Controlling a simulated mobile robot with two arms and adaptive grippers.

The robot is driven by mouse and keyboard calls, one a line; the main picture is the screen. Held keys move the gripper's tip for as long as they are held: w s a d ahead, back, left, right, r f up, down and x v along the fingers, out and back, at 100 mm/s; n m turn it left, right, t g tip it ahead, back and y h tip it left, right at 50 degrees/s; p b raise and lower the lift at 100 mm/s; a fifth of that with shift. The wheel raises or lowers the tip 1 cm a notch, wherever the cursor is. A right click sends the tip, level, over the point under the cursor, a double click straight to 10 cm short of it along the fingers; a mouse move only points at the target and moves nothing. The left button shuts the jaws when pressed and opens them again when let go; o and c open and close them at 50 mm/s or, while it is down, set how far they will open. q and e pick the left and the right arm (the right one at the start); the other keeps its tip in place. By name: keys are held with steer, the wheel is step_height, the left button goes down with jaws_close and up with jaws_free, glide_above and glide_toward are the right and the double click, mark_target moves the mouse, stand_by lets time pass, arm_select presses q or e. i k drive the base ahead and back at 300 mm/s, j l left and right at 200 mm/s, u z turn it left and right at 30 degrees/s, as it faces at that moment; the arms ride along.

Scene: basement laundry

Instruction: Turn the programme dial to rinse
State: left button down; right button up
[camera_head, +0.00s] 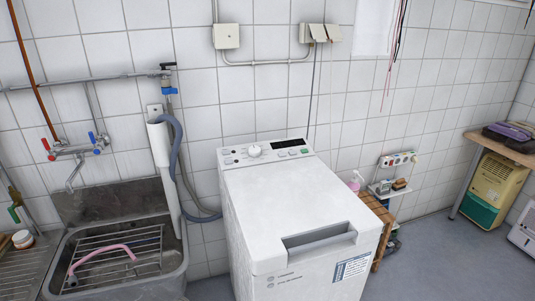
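A white top-loading washing machine (290,205) stands against the tiled wall in the middle of the view. Its control panel (270,152) runs along the back edge of the top. The white round programme dial (254,150) sits on the left part of this panel. A dark display and small buttons are to its right. The dial's marks are too small to read, so I cannot tell its setting. The lid is closed, with a grey handle recess (318,240) at the front. Neither of my grippers shows in this view.
A stone sink (117,283) with a wire rack and pink hose stands to the left. A wooden shelf (378,215) with small items is close on the right. A table (500,147) stands farther right. Grey floor (440,260) is free at the front right.

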mark_target(254, 152)
steer(key=i+j+z, duration=0.15)
steer(key=z, duration=0.35)
steer(key=i+j+z, duration=0.3)
steer(key=z, duration=0.15)
steer(key=i, duration=0.05)
